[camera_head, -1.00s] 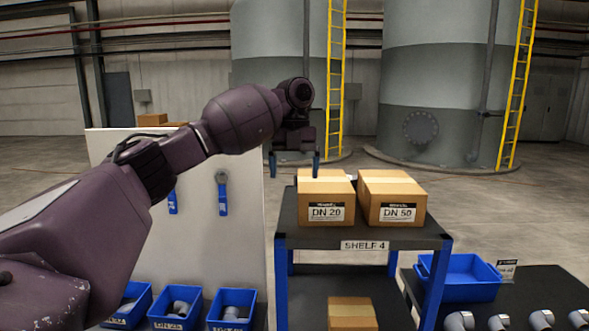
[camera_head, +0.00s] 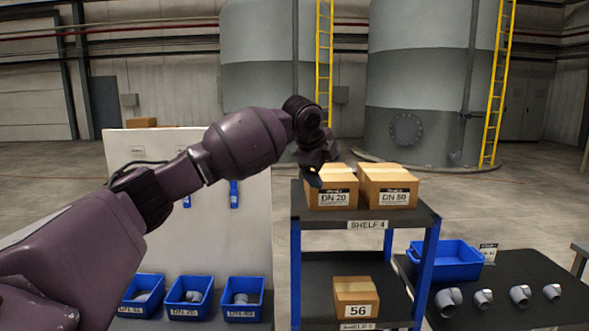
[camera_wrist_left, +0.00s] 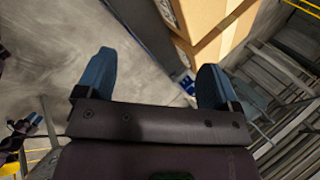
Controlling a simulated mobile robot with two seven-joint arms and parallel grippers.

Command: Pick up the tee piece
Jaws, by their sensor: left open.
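Several grey pipe fittings stand in a row on the dark table at the right, one of them here (camera_head: 448,301). More grey fittings lie in the blue bins at the lower left, such as this fitting (camera_head: 194,296). I cannot tell which fitting is the tee piece. My left gripper (camera_head: 313,176) is at the left front of the DN 20 box, above the shelf top and far from the fittings. In the left wrist view its two blue fingers (camera_wrist_left: 157,66) are wide apart with nothing between them.
The rack (camera_head: 434,225) carries the DN 20 box (camera_head: 331,186) and DN 50 box (camera_head: 388,186), with a box marked 56 (camera_head: 356,297) below. A blue bin (camera_head: 448,262) stands on the right table (camera_head: 530,272). A white panel (camera_head: 250,235) rises behind the left bins.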

